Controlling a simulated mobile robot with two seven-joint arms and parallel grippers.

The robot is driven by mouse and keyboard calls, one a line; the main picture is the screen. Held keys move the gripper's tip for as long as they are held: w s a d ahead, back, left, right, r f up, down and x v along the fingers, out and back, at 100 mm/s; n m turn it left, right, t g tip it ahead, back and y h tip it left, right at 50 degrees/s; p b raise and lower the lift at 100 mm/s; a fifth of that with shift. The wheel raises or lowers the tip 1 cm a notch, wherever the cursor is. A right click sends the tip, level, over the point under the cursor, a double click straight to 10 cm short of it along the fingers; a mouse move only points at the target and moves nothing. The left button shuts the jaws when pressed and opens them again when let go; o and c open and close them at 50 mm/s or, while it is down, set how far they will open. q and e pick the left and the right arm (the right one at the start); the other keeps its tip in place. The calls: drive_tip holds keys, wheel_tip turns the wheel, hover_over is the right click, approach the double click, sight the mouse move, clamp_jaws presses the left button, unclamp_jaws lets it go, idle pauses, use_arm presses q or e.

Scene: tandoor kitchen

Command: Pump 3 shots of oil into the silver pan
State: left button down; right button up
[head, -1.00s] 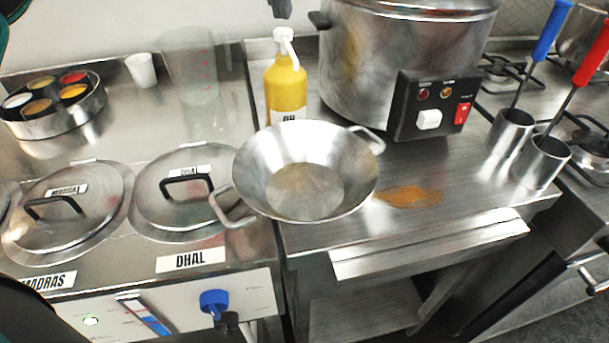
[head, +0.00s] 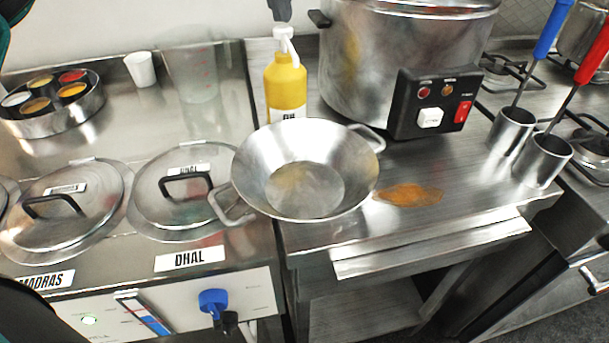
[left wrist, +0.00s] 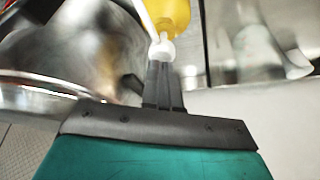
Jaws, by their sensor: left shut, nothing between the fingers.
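The silver pan (head: 345,180) is a wide, empty bowl with two loop handles, sitting on the steel counter. The yellow oil bottle (head: 285,88) stands upright just behind it, with a white pump head (head: 284,38) on top; its label is partly hidden by the pan's rim. My left gripper (head: 281,18) is shut and empty, fingers down at the pump head's top. The left wrist view shows its closed fingers (left wrist: 163,90) at the white pump head (left wrist: 161,48), above the yellow bottle (left wrist: 170,14); I cannot tell if they touch. My right gripper is not in view.
A large steel cooker (head: 400,60) stands right of the bottle. Lidded pots (head: 180,215), a spice tin rack (head: 52,120), a white cup (head: 140,68) and a clear jug (head: 190,75) are at left. Ladle holders (head: 541,160) are at right. An orange spill (head: 408,195) lies beside the pan.

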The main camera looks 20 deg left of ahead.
use_arm(q)
drive_tip(key=shift+s+f+b, duration=0.1)
drive_tip(key=shift+f+b, duration=0.35)
drive_tip(key=shift+f, duration=0.6)
drive_tip(key=shift+r+p, duration=1.2)
drive_tip(key=shift+r, duration=0.1)
drive_tip(key=shift+f, duration=0.1)
